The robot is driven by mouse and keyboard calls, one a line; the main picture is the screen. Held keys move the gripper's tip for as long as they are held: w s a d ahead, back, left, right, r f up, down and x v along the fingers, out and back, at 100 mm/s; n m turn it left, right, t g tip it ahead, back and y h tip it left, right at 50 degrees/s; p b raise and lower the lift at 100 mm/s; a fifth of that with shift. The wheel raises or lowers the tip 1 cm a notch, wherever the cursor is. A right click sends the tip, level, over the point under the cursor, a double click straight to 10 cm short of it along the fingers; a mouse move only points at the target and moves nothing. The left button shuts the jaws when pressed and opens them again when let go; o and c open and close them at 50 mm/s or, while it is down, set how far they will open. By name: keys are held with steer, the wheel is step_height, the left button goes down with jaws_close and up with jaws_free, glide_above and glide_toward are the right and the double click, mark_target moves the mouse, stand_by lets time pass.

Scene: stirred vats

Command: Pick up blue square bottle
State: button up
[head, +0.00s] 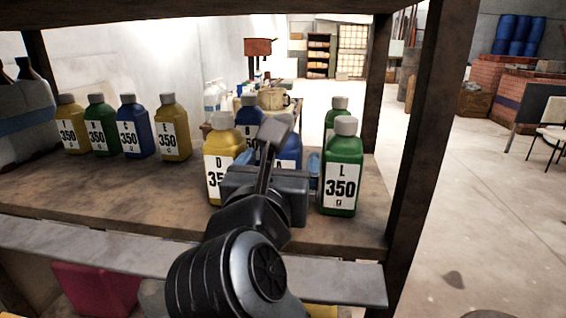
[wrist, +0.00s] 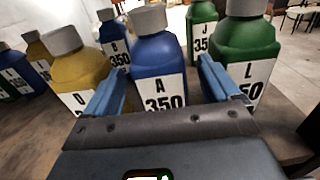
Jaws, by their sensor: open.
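A blue square bottle labelled A 350 (wrist: 163,65) with a grey cap stands upright in the wrist view, between and just beyond the two blue fingers of my gripper (wrist: 160,92). The fingers are apart, and I cannot tell whether either touches it. In the head view bottle A (head: 290,150) is mostly hidden behind my gripper. Other blue square bottles are B (head: 249,117), behind A, and C (head: 136,128), in the left group.
Yellow bottle D (head: 218,160) stands close on the left and green bottle L (head: 343,175) close on the right. Green bottle J (wrist: 201,32) is behind. A wooden post (head: 425,150) bounds the shelf's right end.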

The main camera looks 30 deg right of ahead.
steer(key=shift+x, duration=1.45)
steer(key=shift+c, duration=0.2)
steer(key=shift+r, duration=0.1)
steer(key=c, duration=1.3)
